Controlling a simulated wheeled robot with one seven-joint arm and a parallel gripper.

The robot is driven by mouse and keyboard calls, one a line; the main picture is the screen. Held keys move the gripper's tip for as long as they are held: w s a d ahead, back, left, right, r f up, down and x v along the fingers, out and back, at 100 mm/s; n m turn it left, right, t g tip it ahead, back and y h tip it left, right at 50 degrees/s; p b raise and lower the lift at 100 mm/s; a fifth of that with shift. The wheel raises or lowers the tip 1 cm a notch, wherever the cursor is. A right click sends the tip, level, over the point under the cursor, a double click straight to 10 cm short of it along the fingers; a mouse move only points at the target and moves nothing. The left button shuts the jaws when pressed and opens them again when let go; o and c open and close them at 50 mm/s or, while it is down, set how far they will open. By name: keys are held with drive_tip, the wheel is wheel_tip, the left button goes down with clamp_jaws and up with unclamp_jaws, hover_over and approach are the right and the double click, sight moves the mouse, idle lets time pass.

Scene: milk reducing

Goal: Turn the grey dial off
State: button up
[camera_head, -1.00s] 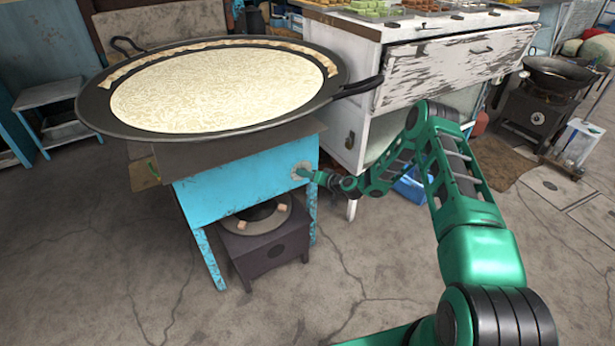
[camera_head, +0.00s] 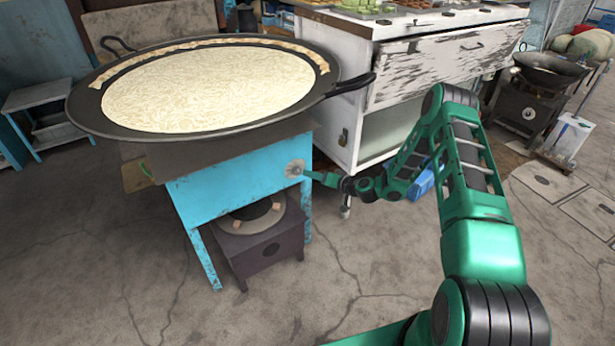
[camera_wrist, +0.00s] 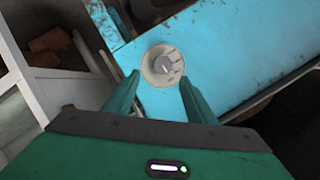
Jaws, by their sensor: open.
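The grey dial (camera_head: 294,168) is a round knob on a pale disc on the front of the blue stand (camera_head: 235,187), near its right end. In the wrist view the dial (camera_wrist: 162,65) is seen face-on, with a light pointer mark on its knob. My gripper (camera_head: 309,174) is just to the right of the dial in the head view. In the wrist view my gripper (camera_wrist: 160,80) is open, with one green finger on each side below the dial. Nothing is between the fingers, and the dial looks apart from them.
A wide black pan (camera_head: 347,86) of milk sits on the stand, its handle reaching right above my arm. A dark burner (camera_head: 262,248) stands below. A white cabinet (camera_head: 392,131) is close behind my arm. The floor in front is clear.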

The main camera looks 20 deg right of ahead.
drive_tip(key=shift+v, duration=1)
drive_tip(key=shift+r, duration=0.1)
